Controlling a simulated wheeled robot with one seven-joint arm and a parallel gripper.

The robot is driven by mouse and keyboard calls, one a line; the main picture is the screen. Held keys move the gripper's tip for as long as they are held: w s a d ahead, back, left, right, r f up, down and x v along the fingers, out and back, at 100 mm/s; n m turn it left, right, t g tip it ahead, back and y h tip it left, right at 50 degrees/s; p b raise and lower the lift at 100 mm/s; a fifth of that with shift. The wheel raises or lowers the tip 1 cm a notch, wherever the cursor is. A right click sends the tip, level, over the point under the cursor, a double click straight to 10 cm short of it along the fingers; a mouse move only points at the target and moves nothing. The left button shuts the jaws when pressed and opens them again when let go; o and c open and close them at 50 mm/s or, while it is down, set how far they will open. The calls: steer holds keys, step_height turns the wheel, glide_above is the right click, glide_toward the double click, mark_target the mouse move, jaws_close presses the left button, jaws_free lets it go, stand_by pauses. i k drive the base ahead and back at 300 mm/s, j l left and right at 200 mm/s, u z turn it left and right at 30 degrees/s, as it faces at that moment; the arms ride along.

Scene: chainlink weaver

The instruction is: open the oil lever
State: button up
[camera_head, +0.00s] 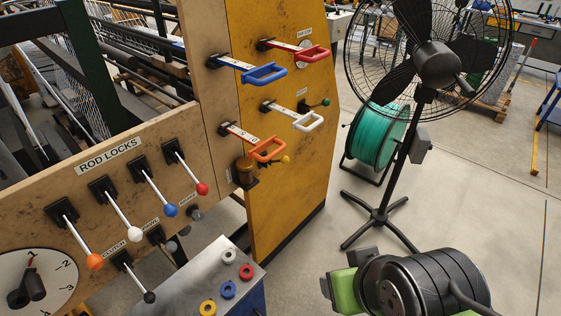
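I cannot read a label that names the oil lever. A brass and black pot (245,174) with a small yellow-knobbed lever (286,159) is fixed low on the yellow panel, beside the orange handle. Small black-knobbed levers sit under the rod locks row; one (149,297) hangs down near the CLUTCH label, with others (171,246) (196,214) up and to its right. My gripper (342,285), with green and black parts, is at the bottom right, well apart from the pot and levers. My dark wrist partly hides it, and its finger gap is unclear.
Orange, white, blue and red handles (267,149) (303,121) (264,73) (305,53) stick out of the panel. ROD LOCKS levers (123,217) line the board. A metal-topped cabinet (183,283) with colored rings stands below. A fan (412,143) and green reel (376,135) stand right.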

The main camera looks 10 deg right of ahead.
mark_target(285, 160)
steer(key=i+l+u, duration=0.1)
steer(key=u, duration=0.25)
steer(key=i+l+u, duration=0.4)
steer(key=u, duration=0.25)
steer(key=i, duration=0.05)
